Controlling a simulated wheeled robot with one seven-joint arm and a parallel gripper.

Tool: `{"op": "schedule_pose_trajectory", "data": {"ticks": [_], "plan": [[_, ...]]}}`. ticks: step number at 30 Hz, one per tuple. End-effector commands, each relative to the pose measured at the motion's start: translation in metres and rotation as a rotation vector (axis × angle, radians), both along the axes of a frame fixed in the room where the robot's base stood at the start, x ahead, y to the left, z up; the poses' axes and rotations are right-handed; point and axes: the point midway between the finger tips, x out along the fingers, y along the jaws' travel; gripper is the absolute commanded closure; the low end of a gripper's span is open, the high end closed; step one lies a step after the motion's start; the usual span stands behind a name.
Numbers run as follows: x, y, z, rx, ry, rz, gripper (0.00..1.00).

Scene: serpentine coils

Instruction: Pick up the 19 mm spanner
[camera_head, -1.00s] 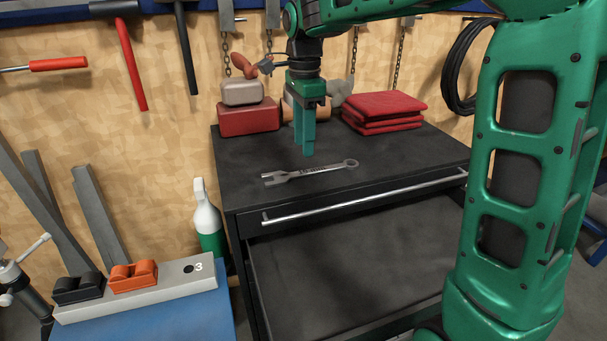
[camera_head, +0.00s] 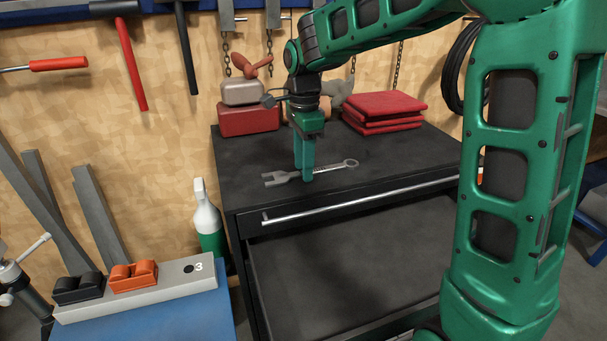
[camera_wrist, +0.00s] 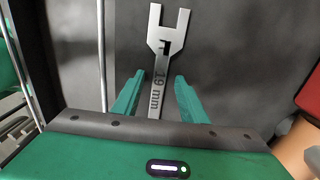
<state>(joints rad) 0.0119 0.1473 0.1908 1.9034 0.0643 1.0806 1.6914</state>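The 19 mm spanner (camera_head: 282,178) is grey metal and lies flat on the dark cabinet top (camera_head: 240,160). Its open jaw points left and its ring end points right in the head view. In the wrist view the spanner (camera_wrist: 160,75) shows its open jaw at the top and the marking "19 mm" on its shank. My gripper (camera_head: 306,178) points down over the middle of the shank. In the wrist view my gripper (camera_wrist: 155,92) is open, with one green finger on each side of the shank and gaps between. The ring end is hidden by my gripper body there.
A red box (camera_head: 248,118) and folded red cloths (camera_head: 385,110) stand at the back of the cabinet top. An open drawer (camera_head: 350,265) with a long handle is below its front edge. A spray bottle (camera_head: 207,222) stands left of the cabinet.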

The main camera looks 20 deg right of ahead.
Motion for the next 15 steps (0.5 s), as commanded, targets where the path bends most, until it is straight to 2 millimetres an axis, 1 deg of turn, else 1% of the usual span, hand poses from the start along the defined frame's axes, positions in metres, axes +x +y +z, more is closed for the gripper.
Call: {"op": "schedule_pose_trajectory", "data": {"ticks": [5, 6, 8, 9, 11, 15], "plan": [[0.0, -0.0001, -0.0008, 0.0, 0.0, 0.0, 0.61], [0.0001, 0.0, -0.001, 0.0, 0.0, 0.0, 0.63], [0.0001, 0.0, -0.0009, 0.0, 0.0, 0.0, 0.78], [0.0, 0.0, -0.0009, 0.0, 0.0, 0.0, 0.87], [0.0, 0.0, -0.001, 0.0, 0.0, 0.0, 1.0], [0.0002, 0.0, -0.0007, 0.0, -0.001, 0.0, 1.0]]}}
